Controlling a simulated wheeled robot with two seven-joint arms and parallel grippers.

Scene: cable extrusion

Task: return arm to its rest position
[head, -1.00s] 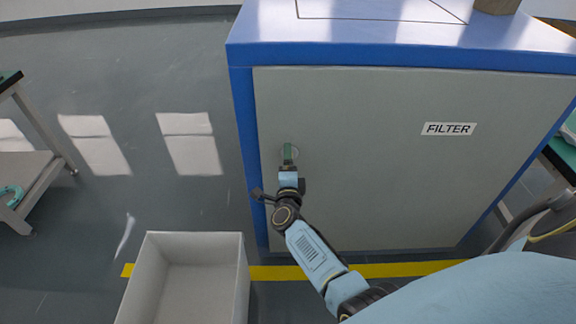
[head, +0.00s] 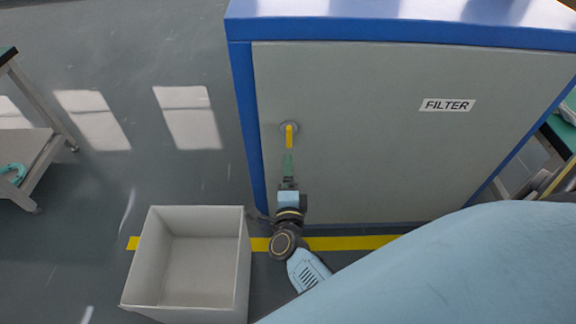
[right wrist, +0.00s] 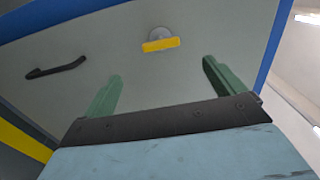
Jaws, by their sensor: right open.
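My right gripper (head: 288,165) is in front of the grey filter cabinet door (head: 390,150), just below its yellow handle (head: 289,135). In the right wrist view the gripper (right wrist: 160,88) is open and empty. Its two green fingers stand wide apart, and the yellow handle (right wrist: 161,45) shows beyond and between them, apart from both. The door is closed flush with the blue frame. My right arm comes in from the lower right of the head view, and its light blue link covers the lower right corner. My left gripper is not in view.
An empty grey open box (head: 190,260) stands on the floor left of my right arm. A yellow floor line (head: 350,242) runs along the cabinet's foot. Tables stand at the left edge (head: 35,150) and right edge.

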